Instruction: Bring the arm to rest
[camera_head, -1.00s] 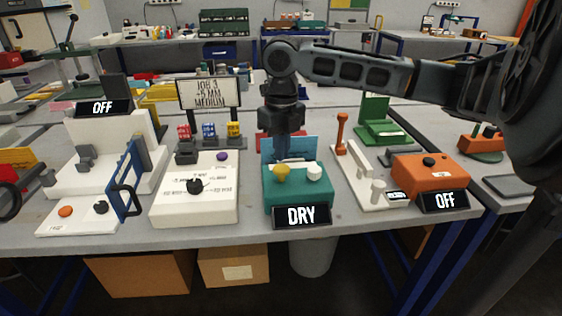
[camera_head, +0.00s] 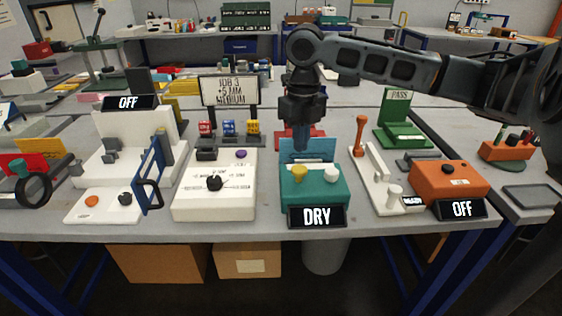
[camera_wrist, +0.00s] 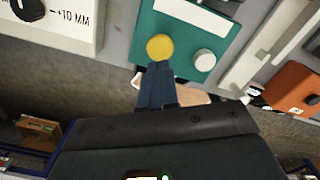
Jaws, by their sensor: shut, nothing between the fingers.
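My gripper (camera_head: 300,138) points down above the back of the teal box with the DRY display (camera_head: 313,196), in front of its blue upright panel. Its blue fingers are together and hold nothing. In the wrist view the shut fingers (camera_wrist: 157,85) appear just below the yellow knob (camera_wrist: 160,47) of the teal box. Whether the fingertips touch anything cannot be told. My arm reaches in from the right, bent at the elbow over the table.
A white box with a black dial (camera_head: 214,183) stands left of the teal box. The white device with a blue frame (camera_head: 148,178) is farther left. A white lever device (camera_head: 376,180) and an orange box (camera_head: 447,181) stand to the right. A green PASS stand (camera_head: 397,120) is behind.

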